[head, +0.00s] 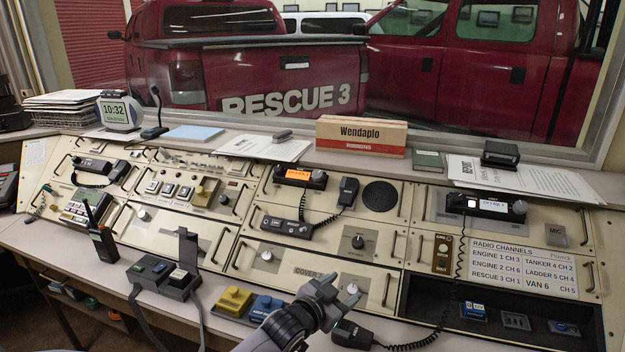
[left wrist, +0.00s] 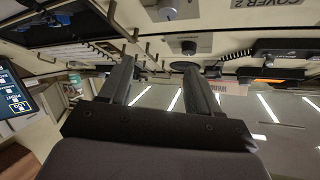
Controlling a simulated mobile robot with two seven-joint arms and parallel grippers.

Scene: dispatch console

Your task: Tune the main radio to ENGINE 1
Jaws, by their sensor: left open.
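A radio with an orange lit display (head: 298,174) and a small knob sits on the upper middle console. A second radio with a white display (head: 487,206) sits on the right. Their display text is too small to read; I cannot tell which is the main radio. A black knob (head: 358,242) is on the panel below the first radio; a knob (left wrist: 188,47) also shows in the left wrist view. The channel card (head: 524,266) reads ENGINE 1 CH 3. My left gripper (head: 340,294) is open and empty, in front of the cover panel and below the black knob.

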